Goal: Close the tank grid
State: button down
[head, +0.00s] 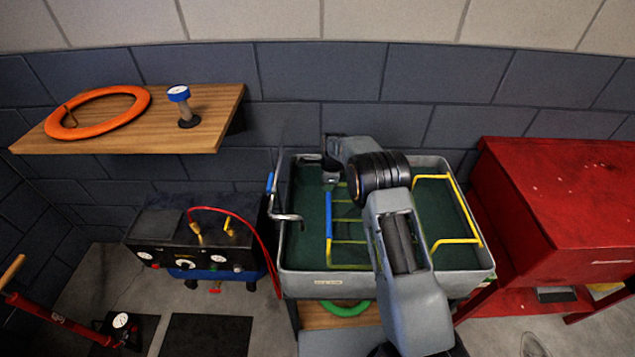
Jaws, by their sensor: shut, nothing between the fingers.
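The tank (325,284) is a grey open basin with a dark green inside, in the middle of the head view. The tank grid (349,242) shows as thin yellow bars with a blue bar along its left edge. A yellow frame (461,207) shows on the right side of the tank. My arm crosses over the middle and hides what joins the two parts. I cannot tell the grid's tilt. My gripper (331,180) points down over the back left of the tank, near the far end of the blue bar. It is shut and empty; contact with the grid is unclear.
A bent metal spout (287,217) stands at the tank's left edge. A black unit with gauges (190,240) and a red hose is left of it. A red cabinet (560,205) stands close on the right.

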jog(key=f, duration=0.2)
jog(key=f+b, duration=0.1)
jog(key=shift+d+f+b, duration=0.3)
jog(key=shift+d+f, duration=0.05)
jog(key=shift+d, duration=0.05)
jog(key=shift+d+f, duration=0.2)
jog(key=shift+f, duration=0.1)
jog(key=shift+s+f, duration=0.2)
jog(key=shift+s, duration=0.05)
jog(key=shift+w+r, duration=0.1)
jog(key=shift+r, duration=0.4)
notch_tip(320, 180, up, 14)
jog(key=p, duration=0.1)
jog(key=shift+w+a+r+p, duration=0.15)
jog(key=shift+w+r+p, duration=0.05)
jog(key=shift+p, duration=0.15)
